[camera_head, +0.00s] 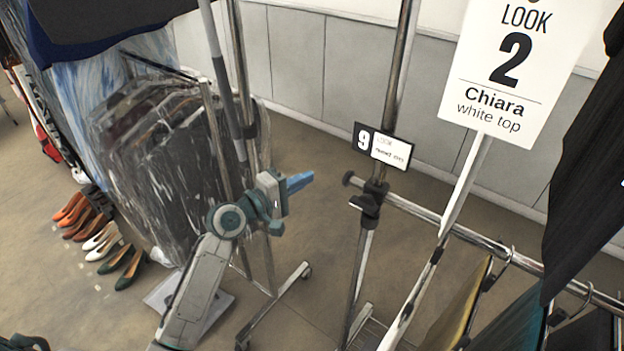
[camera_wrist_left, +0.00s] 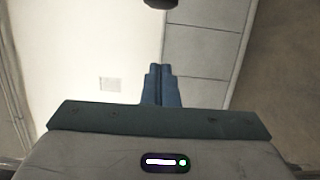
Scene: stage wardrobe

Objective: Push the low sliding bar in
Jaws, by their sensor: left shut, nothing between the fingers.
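The low sliding bar (camera_head: 465,232) is a chrome tube on the rack at the right. It passes through a black clamp (camera_head: 371,200) on the upright, and its dark end knob (camera_head: 348,178) sticks out a little to the left. My left gripper (camera_head: 309,179) has blue fingers, shut and empty, pointing right toward the knob with a visible gap. In the left wrist view the shut fingers (camera_wrist_left: 160,70) show below a dark round end (camera_wrist_left: 160,3), cut by the top edge, which looks like the knob.
Hangers with clothes (camera_head: 460,305) hang from the bar at the right. A "LOOK 2" card (camera_head: 520,60) and a "9" label (camera_head: 383,147) are on the rack. Covered garments (camera_head: 165,150) hang at left, with shoes (camera_head: 100,235) on the floor. A panelled wall stands behind.

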